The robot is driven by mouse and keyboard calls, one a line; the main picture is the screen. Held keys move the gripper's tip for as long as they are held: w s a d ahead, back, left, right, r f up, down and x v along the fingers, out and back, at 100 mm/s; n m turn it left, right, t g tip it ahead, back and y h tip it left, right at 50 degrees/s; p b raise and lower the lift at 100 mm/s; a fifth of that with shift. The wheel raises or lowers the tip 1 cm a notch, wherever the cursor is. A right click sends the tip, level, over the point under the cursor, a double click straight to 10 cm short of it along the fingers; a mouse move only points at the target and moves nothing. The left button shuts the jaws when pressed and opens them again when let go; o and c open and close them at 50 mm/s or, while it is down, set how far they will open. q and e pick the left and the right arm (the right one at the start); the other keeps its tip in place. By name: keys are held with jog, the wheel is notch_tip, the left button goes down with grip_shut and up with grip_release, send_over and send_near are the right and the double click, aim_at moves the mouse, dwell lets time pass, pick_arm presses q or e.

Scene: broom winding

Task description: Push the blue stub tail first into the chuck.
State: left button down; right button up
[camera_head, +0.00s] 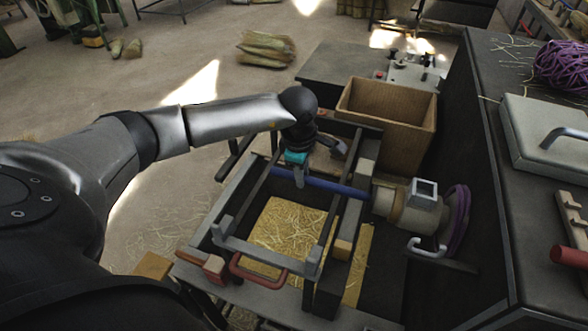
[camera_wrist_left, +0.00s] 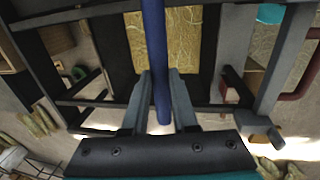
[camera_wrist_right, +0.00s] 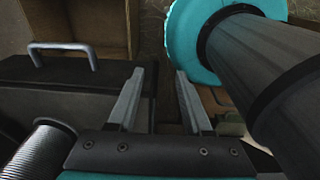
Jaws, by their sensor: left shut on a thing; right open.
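The blue stub (camera_head: 335,188) is a long blue rod lying roughly level across the grey frame. My left gripper (camera_head: 299,180) is shut on it near its left end. In the left wrist view the stub (camera_wrist_left: 154,50) runs between the two fingers (camera_wrist_left: 160,100), with a short end showing past them. Its other end runs out of that view at the top. In the head view that end reaches the near face of the chuck (camera_head: 384,201); I cannot tell whether it is inside. My right gripper (camera_wrist_right: 160,100) is open and empty in the right wrist view.
The chuck belongs to a grey machine (camera_head: 422,212) with a crank handle and purple coil. Straw (camera_head: 285,235) lies below the stub inside the frame (camera_head: 265,255). A brown bin (camera_head: 385,110) stands behind. A dark bench (camera_head: 520,190) closes off the right side.

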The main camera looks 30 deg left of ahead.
aim_at(330, 184)
pick_arm(q)
jog(key=shift+w+d+b, duration=0.15)
jog(key=shift+w+d, duration=0.1)
jog(key=shift+d, duration=0.8)
jog(key=shift+w+d+b, duration=0.2)
jog(key=shift+w+d, duration=0.1)
jog(key=shift+d, duration=0.75)
jog(key=shift+w+d+b, duration=0.15)
jog(key=shift+w+d, duration=0.1)
jog(key=shift+d, duration=0.9)
jog(key=c, duration=0.6)
grip_release()
jog(key=shift+r, duration=0.1)
